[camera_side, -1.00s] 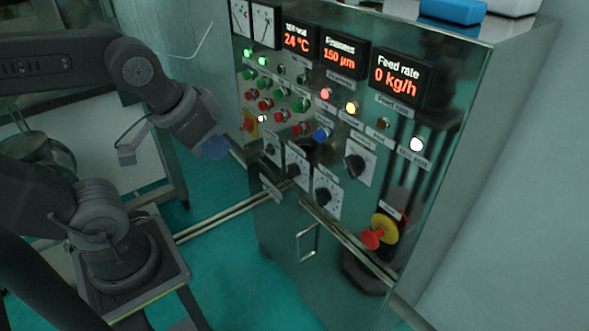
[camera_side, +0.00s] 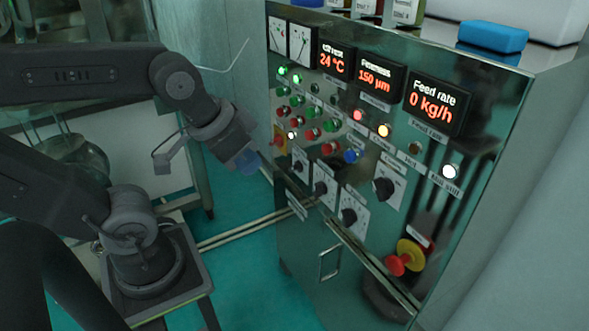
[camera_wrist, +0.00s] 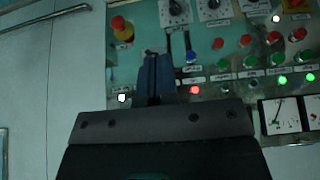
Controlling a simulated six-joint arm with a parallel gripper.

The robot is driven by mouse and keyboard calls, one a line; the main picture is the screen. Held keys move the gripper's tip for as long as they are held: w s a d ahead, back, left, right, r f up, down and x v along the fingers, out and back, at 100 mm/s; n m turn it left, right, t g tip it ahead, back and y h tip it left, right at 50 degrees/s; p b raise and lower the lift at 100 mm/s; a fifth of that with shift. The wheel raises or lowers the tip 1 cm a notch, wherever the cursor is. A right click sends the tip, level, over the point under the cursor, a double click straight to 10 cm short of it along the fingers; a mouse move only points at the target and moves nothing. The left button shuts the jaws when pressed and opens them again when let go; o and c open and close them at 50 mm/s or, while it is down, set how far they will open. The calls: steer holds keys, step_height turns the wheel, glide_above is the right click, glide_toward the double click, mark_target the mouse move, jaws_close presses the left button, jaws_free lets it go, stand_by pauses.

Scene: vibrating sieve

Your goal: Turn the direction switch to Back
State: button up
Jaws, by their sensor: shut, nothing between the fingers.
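The control panel (camera_side: 425,185) carries several dark rotary knobs on white plates: an upper right one (camera_side: 384,187), a lower one (camera_side: 349,215) and two smaller ones to its left. Their labels are too small to read, so I cannot tell which is the direction switch or where it points. My gripper (camera_side: 247,161) is shut and empty, left of the panel and apart from it in the side view. In the wrist view, the blue fingers (camera_wrist: 157,75) hide part of the panel. Two of the dials (camera_wrist: 175,8) show at the top there, in an upside-down view.
A red emergency stop (camera_side: 395,265) on yellow sits low on the panel's right. Several red and green buttons (camera_side: 312,134) and a blue button (camera_side: 351,155) crowd the panel. A metal handle (camera_side: 329,262) projects below. Open floor lies between arm and cabinet.

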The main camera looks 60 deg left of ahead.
steer(key=shift+o, duration=0.7)
steer(key=shift+w+a, duration=0.1)
steer(key=shift+w, duration=0.05)
steer(key=o, duration=0.6)
steer(key=w+a+f+y, duration=0.1)
steer(key=w+a, duration=0.2)
steer(key=w, duration=0.1)
steer(key=w+a+f+m+t+y, duration=0.1)
steer(key=w+a, duration=0.3)
steer(key=w, duration=0.1)
steer(key=w+a+t+y, duration=0.1)
steer(key=w+a, duration=0.3)
steer(key=w, duration=0.1)
steer(key=shift+a+f+m, duration=0.1)
steer(key=shift+f+m, duration=0.2)
steer(key=shift+f, duration=0.1)
steer(key=m+t+h, duration=0.1)
steer(key=m+t, duration=0.5)
glide_above(290, 170)
steer(key=s, duration=0.5)
step_height(290, 170, down, 20)
steer(key=r, duration=0.1)
steer(key=s+f+m+t+h, duration=0.15)
steer(key=s+f+t, duration=0.25)
steer(key=s+f, duration=0.55)
steer(key=shift+h, duration=0.25)
steer(key=w, duration=1.4)
steer(key=shift+w+f, duration=0.2)
steer(key=shift+f, duration=0.2)
steer(key=shift+c, duration=0.2)
